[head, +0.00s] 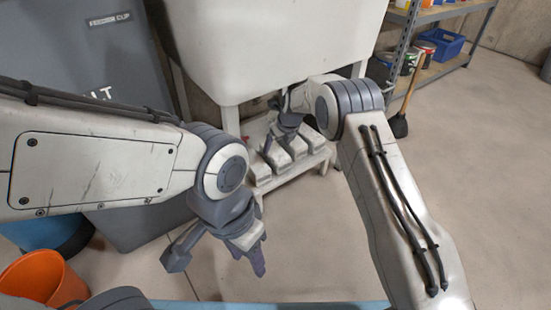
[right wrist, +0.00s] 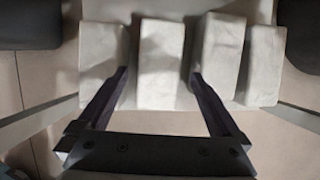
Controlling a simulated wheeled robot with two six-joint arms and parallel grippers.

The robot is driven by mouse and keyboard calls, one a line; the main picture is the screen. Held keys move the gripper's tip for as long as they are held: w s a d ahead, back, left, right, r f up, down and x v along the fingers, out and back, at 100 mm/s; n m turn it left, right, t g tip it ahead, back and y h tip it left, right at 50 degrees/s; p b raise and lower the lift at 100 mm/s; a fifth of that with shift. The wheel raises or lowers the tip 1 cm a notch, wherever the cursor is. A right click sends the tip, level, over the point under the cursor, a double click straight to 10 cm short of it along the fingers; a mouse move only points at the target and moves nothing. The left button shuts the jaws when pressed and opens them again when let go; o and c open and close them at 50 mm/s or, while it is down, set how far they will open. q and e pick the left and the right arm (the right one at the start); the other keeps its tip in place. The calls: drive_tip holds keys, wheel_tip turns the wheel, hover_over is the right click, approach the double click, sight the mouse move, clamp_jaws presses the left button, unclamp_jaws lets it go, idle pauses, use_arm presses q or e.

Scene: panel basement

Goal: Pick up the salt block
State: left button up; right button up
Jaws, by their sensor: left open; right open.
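Several pale, off-white salt blocks stand in a row on a low stand under a white tub. In the right wrist view, one salt block (right wrist: 161,52) lies ahead between the fingers of my right gripper (right wrist: 160,74). The gripper is open, with a finger at each side of that block's near end; I cannot tell whether they touch it. In the head view my right gripper (head: 268,143) is above the left part of the row, partly hidden by its own arm. My left gripper (head: 255,262) is open and empty over the floor at lower centre, away from the blocks.
The white tub (head: 265,45) overhangs the row of blocks. A grey bin (head: 125,60) stands at left, with an orange bucket (head: 45,280) at lower left. A shelf rack with a blue crate (head: 440,45) stands at upper right.

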sight(275, 150)
drive_tip(key=b+x, duration=0.4)
drive_tip(key=x, duration=0.1)
drive_tip(key=shift+w, duration=0.1)
drive_tip(key=shift+f+p, duration=0.25)
drive_tip(key=shift+p, duration=0.35)
idle(0.4)
clamp_jaws()
drive_tip(key=shift+w+r, duration=0.1)
drive_tip(key=shift+r, duration=0.1)
